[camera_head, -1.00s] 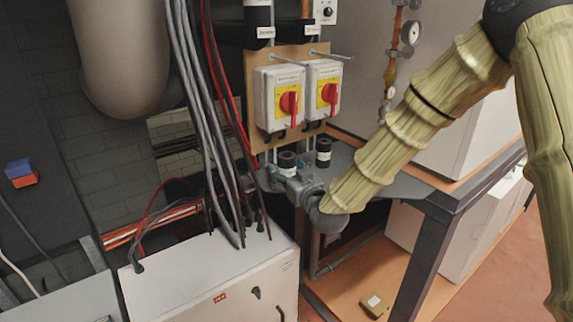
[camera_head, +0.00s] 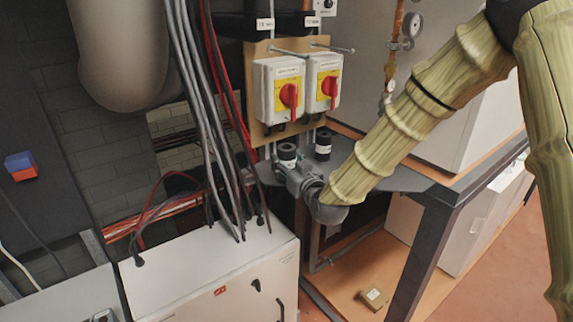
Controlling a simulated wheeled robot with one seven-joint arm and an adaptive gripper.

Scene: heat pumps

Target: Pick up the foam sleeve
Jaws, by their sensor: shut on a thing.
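A short black foam sleeve (camera_head: 287,153) with a pale band is at the tip of my gripper (camera_head: 286,165), over the grey table beside the switch board. My gripper reaches in from the right and is shut on this sleeve, which looks upright. The fingers are small here and partly hidden by the sleeve and the wrist. A second, similar black sleeve (camera_head: 323,144) with a white band stands just to the right, apart from my gripper.
Two red-and-yellow switches (camera_head: 289,94) sit on a board close behind. Grey cables (camera_head: 205,120) hang to the left above a white cabinet (camera_head: 215,275). The grey table (camera_head: 395,178) is bare to the right. A small box (camera_head: 374,297) lies on the lower shelf.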

